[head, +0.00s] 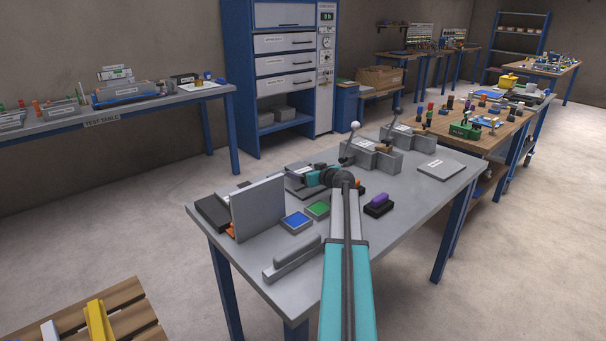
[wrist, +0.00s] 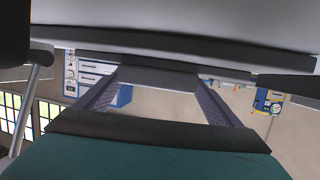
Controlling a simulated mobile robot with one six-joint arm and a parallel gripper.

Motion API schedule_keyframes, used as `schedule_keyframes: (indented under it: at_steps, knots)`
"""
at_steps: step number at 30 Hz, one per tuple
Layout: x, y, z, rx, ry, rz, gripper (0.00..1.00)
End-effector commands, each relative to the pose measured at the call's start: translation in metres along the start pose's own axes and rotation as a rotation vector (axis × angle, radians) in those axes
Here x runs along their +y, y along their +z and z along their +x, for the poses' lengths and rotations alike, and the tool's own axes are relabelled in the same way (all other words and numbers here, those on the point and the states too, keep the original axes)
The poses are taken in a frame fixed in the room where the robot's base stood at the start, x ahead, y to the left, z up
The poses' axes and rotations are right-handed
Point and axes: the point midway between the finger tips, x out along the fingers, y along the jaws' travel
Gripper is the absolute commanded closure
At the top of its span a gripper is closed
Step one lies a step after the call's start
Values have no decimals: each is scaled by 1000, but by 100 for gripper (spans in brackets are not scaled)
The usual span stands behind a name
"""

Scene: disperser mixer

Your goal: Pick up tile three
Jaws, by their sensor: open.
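No tile with a readable three shows.
An upright grey panel (head: 258,208) stands at the table's left. A grey bar-shaped block (head: 291,259) lies near the front edge. A black block with a purple top (head: 379,203) is right of my arm. Grey lever fixtures (head: 372,155) stand behind. The table's front right is clear.

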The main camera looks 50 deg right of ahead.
Motion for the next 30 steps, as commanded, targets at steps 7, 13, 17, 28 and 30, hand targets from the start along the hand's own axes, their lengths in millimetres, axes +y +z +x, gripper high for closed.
schedule_keyframes:
  at_steps: [7,13,17,28,30]
  knots:
    - [0,0,0,0,0,0,12]
    - [-1,0,0,0,-1,0,24]
    - [-1,0,0,0,-1,0,46]
    - [-1,-1,0,1,-1,0,76]
    - [-1,-1,0,1,-1,0,76]
